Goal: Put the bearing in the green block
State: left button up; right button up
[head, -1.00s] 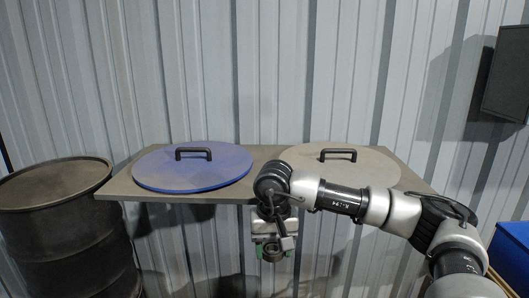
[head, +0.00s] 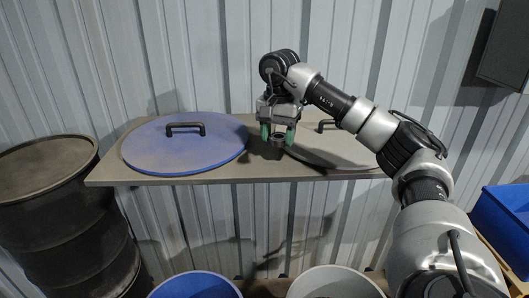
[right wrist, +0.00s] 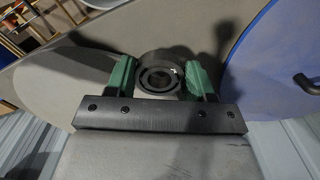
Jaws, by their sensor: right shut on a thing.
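The bearing (head: 278,138) is a dark metal ring with a round bore. My right gripper (head: 278,133) has green fingers and is shut on it, one finger on each side. In the head view it hangs in front of the shelf surface, between the two lids. In the right wrist view the bearing (right wrist: 158,76) sits between the green fingers, with its bore facing the camera. I see no separate green block; the only green parts are the fingers. My left gripper is not in view.
A shelf (head: 225,179) carries a blue lid (head: 165,152) and a grey-beige lid (head: 345,153), both with black handles. Below are a blue bin (head: 195,284) and a whitish bin (head: 333,275). A dark barrel (head: 50,200) stands left; a blue container (head: 500,215) stands right.

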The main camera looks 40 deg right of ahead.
aim_at(265, 162)
jog(key=w, duration=0.1)
jog(key=w+a+f, duration=0.1)
jog(key=w, duration=0.1)
jog(key=shift+a+f+p, duration=0.25)
jog(key=shift+f+p, duration=0.1)
jog(key=shift+p, duration=0.05)
notch_tip(265, 162, down, 4)
jog(key=shift+f+p, duration=0.1)
jog(key=shift+p, duration=0.6)
jog(key=shift+s, duration=0.1)
jog(key=o, duration=1)
jog(key=shift+f, duration=0.1)
